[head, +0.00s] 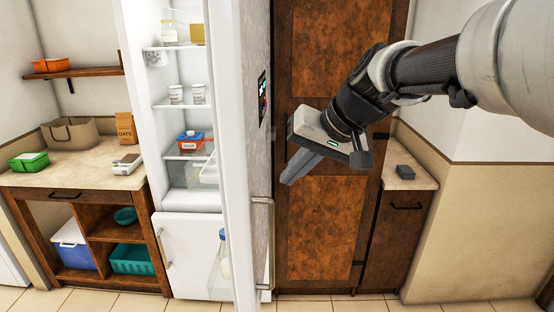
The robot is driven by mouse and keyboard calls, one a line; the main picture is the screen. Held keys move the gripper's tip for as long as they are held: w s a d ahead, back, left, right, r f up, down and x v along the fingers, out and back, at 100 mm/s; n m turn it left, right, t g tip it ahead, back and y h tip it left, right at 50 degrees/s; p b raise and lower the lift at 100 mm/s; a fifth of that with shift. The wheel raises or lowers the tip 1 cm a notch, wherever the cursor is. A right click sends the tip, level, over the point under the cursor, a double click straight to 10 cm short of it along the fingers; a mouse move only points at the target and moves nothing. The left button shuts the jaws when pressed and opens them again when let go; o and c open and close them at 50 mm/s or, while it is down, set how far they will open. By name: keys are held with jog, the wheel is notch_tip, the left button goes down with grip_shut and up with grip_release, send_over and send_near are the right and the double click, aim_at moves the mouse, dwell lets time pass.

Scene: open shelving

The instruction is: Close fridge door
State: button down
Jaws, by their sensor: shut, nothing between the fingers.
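The fridge (188,252) stands left of centre with its upper compartment showing lit shelves. Its door (259,150) is swung open toward me and is seen nearly edge-on, with a dark panel and a metal handle (262,240) on its outer face. A door bin with a bottle (225,255) shows on the inner side. My gripper (290,178) is shut and empty. It hangs to the right of the door's outer face, in front of the brown cabinet, and appears apart from the door. The door hides the fridge's right side.
A tall brown cabinet (325,228) stands behind my gripper. A small counter (408,177) with a dark box is at right. At left, a wooden counter (75,178) holds a basket and a green container. Tiled floor (100,301) shows along the bottom.

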aim_at(251, 195)
jog(key=a+f, duration=0.1)
jog(key=a, duration=0.1)
jog(key=w+a+f, duration=0.1)
jog(key=a, duration=0.1)
jog(key=w+a+f, duration=0.1)
jog(key=a+f, duration=0.1)
jog(key=shift+w+a+p, duration=0.1)
jog(key=shift+w+p, duration=0.15)
jog(key=shift+p, duration=0.1)
jog(key=shift+a, duration=0.15)
